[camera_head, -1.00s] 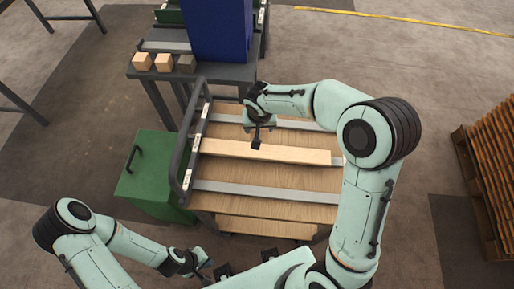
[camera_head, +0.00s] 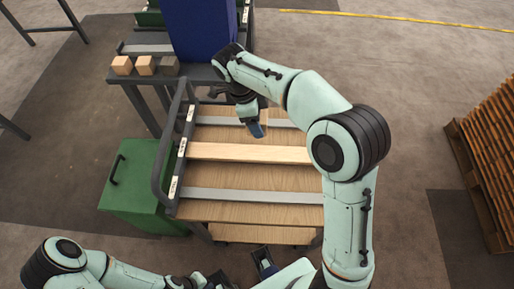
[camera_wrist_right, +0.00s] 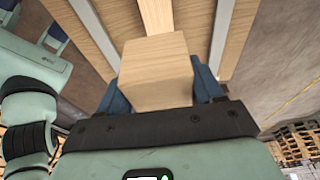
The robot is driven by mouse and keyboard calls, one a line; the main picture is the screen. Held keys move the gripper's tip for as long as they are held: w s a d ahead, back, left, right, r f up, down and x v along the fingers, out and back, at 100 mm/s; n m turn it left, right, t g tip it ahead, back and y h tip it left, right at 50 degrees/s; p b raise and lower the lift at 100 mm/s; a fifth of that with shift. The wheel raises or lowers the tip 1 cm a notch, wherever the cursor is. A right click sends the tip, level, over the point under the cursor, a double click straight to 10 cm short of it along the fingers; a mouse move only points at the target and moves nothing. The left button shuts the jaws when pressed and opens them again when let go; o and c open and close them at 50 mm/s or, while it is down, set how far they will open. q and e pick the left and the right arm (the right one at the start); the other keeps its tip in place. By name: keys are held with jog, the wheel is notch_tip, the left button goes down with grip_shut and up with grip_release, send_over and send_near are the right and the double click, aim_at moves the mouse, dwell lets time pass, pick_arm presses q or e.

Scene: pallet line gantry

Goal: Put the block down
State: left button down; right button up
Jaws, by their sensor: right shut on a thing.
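A light wooden block (camera_wrist_right: 155,75) sits between the blue fingers of my right gripper in the right wrist view. My right gripper (camera_head: 256,129) is shut on it, above the far part of a cart's wooden deck (camera_head: 250,206). In the head view the block is mostly hidden by the gripper. I cannot tell its exact height above the deck. My left gripper (camera_head: 215,281) is low at the bottom edge of the head view, away from the deck.
A long pale board (camera_head: 250,153) and grey metal strips (camera_head: 250,196) cross the deck. A grey rail (camera_head: 160,165) lines its left side, beside a green cabinet (camera_head: 140,190). Small cubes (camera_head: 145,65) and a blue box (camera_head: 203,30) stand on the far table. Pallets (camera_head: 492,150) are stacked at right.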

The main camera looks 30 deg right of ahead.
aim_at(260, 153)
notch_tip(260, 153, down, 14)
jog(key=shift+f+b, duration=0.15)
jog(key=shift+b, duration=0.5)
jog(key=shift+f, duration=0.2)
jog(key=o, duration=1.1)
jog(key=shift+r, duration=0.1)
jog(key=shift+r, duration=0.3)
jog(key=p+v, duration=0.1)
jog(key=v, duration=1)
jog(key=shift+w+r, duration=0.1)
jog(key=shift+r, duration=0.2)
